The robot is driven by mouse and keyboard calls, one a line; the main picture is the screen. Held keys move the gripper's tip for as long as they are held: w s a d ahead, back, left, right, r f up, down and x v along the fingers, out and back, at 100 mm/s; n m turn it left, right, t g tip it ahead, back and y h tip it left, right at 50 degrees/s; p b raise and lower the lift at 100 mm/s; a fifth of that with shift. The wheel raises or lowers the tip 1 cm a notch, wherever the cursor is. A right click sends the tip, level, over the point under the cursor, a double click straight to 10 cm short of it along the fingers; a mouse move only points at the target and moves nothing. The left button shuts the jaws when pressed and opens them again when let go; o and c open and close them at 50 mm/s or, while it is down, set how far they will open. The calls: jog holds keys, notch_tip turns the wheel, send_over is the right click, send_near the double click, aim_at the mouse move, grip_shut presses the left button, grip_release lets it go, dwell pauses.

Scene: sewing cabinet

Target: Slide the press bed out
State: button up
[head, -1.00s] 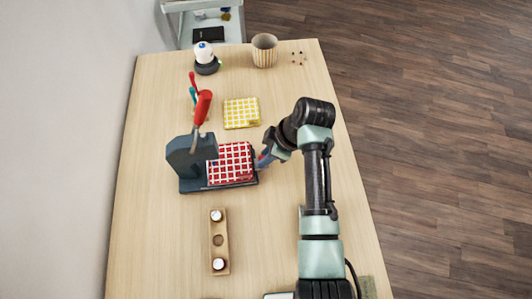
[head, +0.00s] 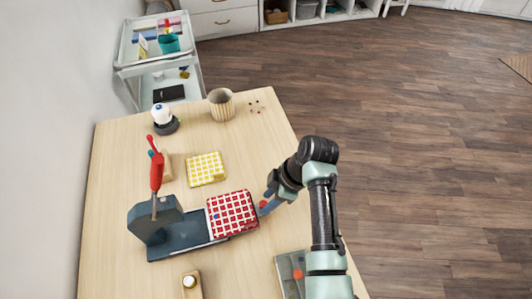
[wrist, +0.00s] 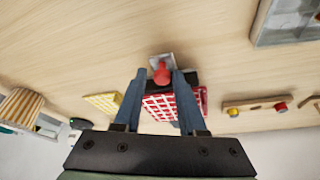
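The dark grey press (head: 150,221) with its red lever (head: 156,170) stands at the left of the table. Its flat bed (head: 190,236) extends to the right, out from the press body. A red-and-white checked cloth (head: 232,213) lies on the bed's outer end, clear of the press head; it also shows in the wrist view (wrist: 158,107). My gripper (head: 268,204) is at the bed's right end. In the wrist view, its blue fingers sit on either side of a red knob (wrist: 161,73) at the bed's end. Finger contact is hard to see.
A yellow checked cloth (head: 206,169) lies behind the bed. A striped cup (head: 221,104) and a white-topped spool stand (head: 164,118) are at the back. A wooden holder (head: 190,284) is in front, and a grey tray (head: 290,270) is at the front right.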

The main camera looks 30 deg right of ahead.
jog(key=p+v, duration=0.1)
jog(key=v, duration=1.2)
jog(key=shift+f, duration=0.1)
